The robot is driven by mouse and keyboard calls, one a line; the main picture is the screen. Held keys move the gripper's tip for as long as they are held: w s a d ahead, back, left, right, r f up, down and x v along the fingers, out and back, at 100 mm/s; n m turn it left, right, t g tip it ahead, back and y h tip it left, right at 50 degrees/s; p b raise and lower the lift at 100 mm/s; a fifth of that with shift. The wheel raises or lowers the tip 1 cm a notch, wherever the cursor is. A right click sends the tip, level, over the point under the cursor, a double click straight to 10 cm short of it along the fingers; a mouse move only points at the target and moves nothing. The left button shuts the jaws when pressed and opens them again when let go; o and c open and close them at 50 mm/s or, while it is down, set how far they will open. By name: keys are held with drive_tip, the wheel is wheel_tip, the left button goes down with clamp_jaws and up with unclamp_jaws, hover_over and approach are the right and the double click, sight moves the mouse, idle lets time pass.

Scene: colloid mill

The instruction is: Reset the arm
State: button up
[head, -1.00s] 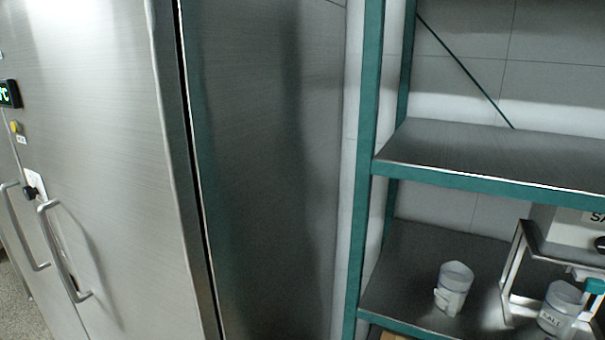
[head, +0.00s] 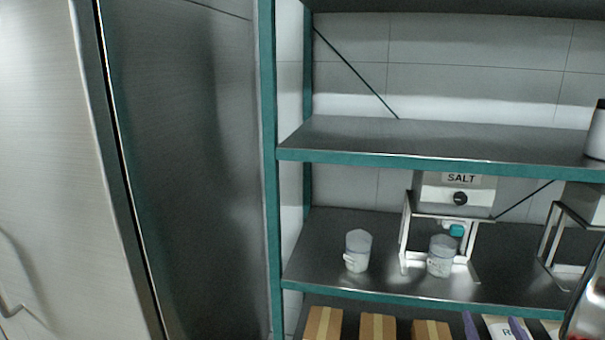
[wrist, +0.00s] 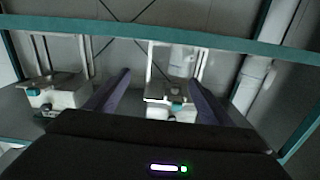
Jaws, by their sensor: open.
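My gripper (wrist: 157,80) shows in the wrist view, with its two dark purple fingers spread apart and nothing between them. It faces a shelf with white dispensers on metal stands; one dispenser (wrist: 170,100) appears behind the gap between the fingers, and another (wrist: 58,92) is to the left. I cannot tell how far they are from the fingertips. The gripper's fingers are not visible in the head view.
A green-framed steel rack (head: 430,160) stands to the right. Its middle shelf holds a salt dispenser (head: 455,192), a clear cup (head: 357,250) and another cup (head: 441,255) under the dispenser. Cardboard boxes (head: 378,326) sit below. A steel cabinet (head: 50,150) is on the left.

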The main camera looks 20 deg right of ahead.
drive_tip(key=s+f+m+g+y, duration=0.2)
drive_tip(key=s+f+g, duration=0.75)
drive_tip(key=f, duration=0.35)
drive_tip(key=w+a+r+n+y, duration=0.1)
drive_tip(key=a+r, duration=0.6)
drive_tip(key=a, duration=0.7)
drive_tip(key=w+a+r+n+y, duration=0.2)
drive_tip(key=a+r, duration=0.5)
drive_tip(key=a, duration=0.8)
drive_tip(key=w+a+r+n+y, duration=0.2)
drive_tip(key=a+r+n+y, duration=0.2)
drive_tip(key=a, duration=1)
wheel_tip(320, 180, up, 4)
drive_tip(key=shift+a+f+n, duration=0.15)
drive_tip(key=shift+n, duration=0.55)
drive_tip(key=shift+g, duration=0.25)
